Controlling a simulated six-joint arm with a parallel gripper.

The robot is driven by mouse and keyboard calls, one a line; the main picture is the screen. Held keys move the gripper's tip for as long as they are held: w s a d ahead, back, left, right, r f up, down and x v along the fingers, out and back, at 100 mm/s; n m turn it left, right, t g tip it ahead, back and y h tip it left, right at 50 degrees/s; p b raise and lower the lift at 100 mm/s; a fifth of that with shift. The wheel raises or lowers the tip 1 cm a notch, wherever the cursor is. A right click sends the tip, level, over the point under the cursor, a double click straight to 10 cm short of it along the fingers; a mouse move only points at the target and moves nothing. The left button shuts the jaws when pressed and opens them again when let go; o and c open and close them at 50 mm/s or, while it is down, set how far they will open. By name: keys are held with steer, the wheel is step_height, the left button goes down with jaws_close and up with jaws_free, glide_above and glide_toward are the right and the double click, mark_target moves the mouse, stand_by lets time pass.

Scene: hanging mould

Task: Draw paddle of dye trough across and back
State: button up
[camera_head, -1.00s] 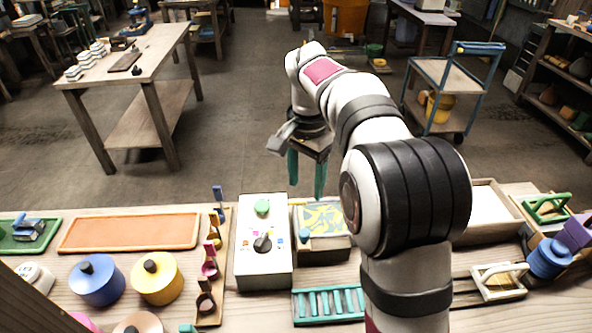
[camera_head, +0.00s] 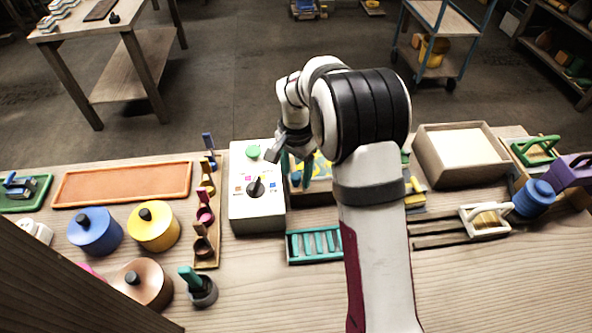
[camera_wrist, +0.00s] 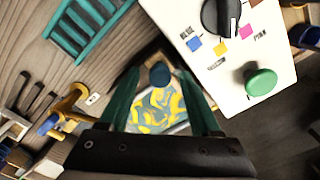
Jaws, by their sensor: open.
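The dye trough (camera_head: 318,196) is a wooden tray of yellow and blue marbled liquid at the table's back edge, partly hidden by my arm. The liquid (camera_wrist: 157,108) shows clearly in the wrist view. The paddle's blue knob (camera_wrist: 160,76) stands at one end of the trough. My gripper (camera_wrist: 160,69) is open above the trough, its two teal fingers on either side of the knob in the wrist view. A gap shows on both sides of the knob, and I see no contact. In the head view the gripper (camera_head: 295,177) is partly behind my arm.
A white control box (camera_head: 258,205) with a green button and black dial stands close left of the trough. A teal rack (camera_head: 315,245) lies in front. A wooden box (camera_head: 460,155) is to the right. Lidded pots (camera_head: 95,231) stand left. Bare table lies at front right.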

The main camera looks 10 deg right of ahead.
jaws_close()
stand_by(1.3)
